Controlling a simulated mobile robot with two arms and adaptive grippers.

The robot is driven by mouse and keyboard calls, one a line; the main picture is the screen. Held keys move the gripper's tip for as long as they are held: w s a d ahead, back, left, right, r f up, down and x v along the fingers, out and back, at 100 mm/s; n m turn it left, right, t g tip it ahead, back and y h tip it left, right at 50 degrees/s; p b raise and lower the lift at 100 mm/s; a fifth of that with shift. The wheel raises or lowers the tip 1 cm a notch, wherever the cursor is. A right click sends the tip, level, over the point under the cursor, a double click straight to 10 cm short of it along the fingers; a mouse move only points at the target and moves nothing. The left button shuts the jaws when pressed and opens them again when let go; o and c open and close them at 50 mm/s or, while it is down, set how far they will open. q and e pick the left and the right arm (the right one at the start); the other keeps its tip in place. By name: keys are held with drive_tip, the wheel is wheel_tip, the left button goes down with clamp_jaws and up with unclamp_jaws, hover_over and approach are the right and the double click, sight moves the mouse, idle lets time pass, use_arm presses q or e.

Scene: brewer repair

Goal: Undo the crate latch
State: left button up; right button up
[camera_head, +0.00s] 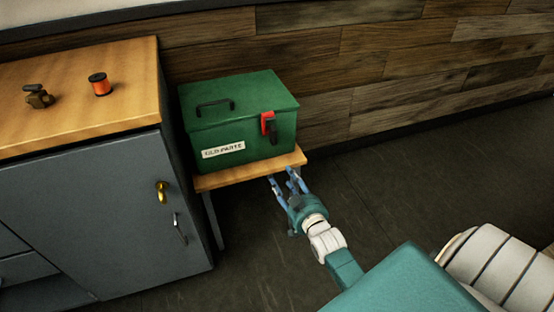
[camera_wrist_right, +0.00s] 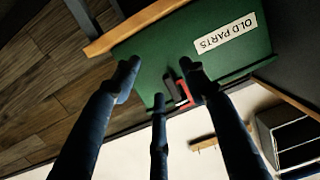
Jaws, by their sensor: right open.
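A green crate (camera_head: 238,125) with an "OLD PARTS" label stands on a small wooden stand (camera_head: 250,173). The crate latch (camera_head: 269,125) is red with a dark lower part and sits on the crate's right side, near the lid edge. My right gripper (camera_head: 283,180) is open and empty, in front of the stand's front edge and below the latch, apart from both. In the right wrist view the crate (camera_wrist_right: 232,65) appears upside down, and the red latch (camera_wrist_right: 184,91) shows between the fingers, partly hidden by them. My left gripper is not in view.
A grey cabinet (camera_head: 100,205) with a wooden top stands left of the crate. An orange spool (camera_head: 100,84) and a small brown metal part (camera_head: 38,96) lie on its top. A plank wall runs behind. The floor (camera_head: 430,190) to the right is clear.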

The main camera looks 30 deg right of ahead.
drive_tip(key=t+h+b, duration=0.1)
drive_tip(key=t, duration=0.1)
approach(276, 139)
drive_tip(key=b+x, duration=0.2)
drive_tip(key=x, duration=0.7)
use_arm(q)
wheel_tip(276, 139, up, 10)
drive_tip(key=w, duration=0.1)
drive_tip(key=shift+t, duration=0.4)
use_arm(e)
drive_tip(key=shift+s, duration=0.1)
drive_tip(key=shift+c, duration=0.2)
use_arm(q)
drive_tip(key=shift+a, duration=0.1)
use_arm(e)
clamp_jaws()
